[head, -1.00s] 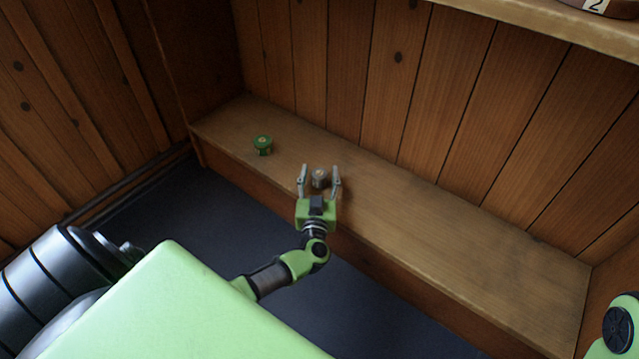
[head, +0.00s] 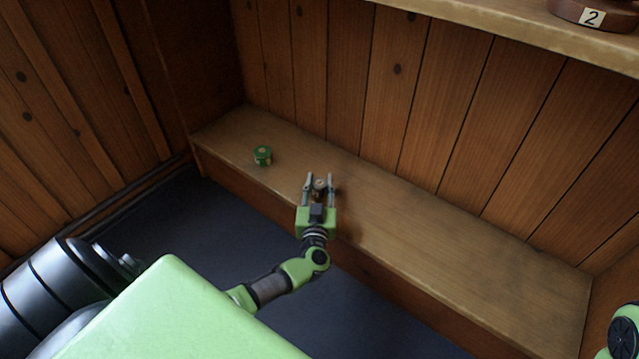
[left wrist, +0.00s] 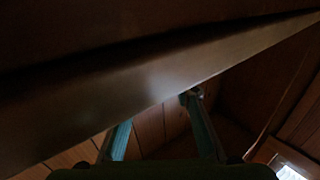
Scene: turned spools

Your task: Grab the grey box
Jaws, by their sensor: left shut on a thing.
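In the dark left wrist view, the two fingers of my left gripper (left wrist: 160,115) show, and a small greyish bit (left wrist: 194,92) shows at the right fingertip. Only part of my right arm shows at the right edge; its gripper is out of view.
A green spool (head: 263,155) stands on the bench (head: 450,245) to the left of my gripper. The bench is clear to the right. A shelf (head: 520,30) above holds a brown round thing (head: 575,14) marked 2. Plank walls close the back and left.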

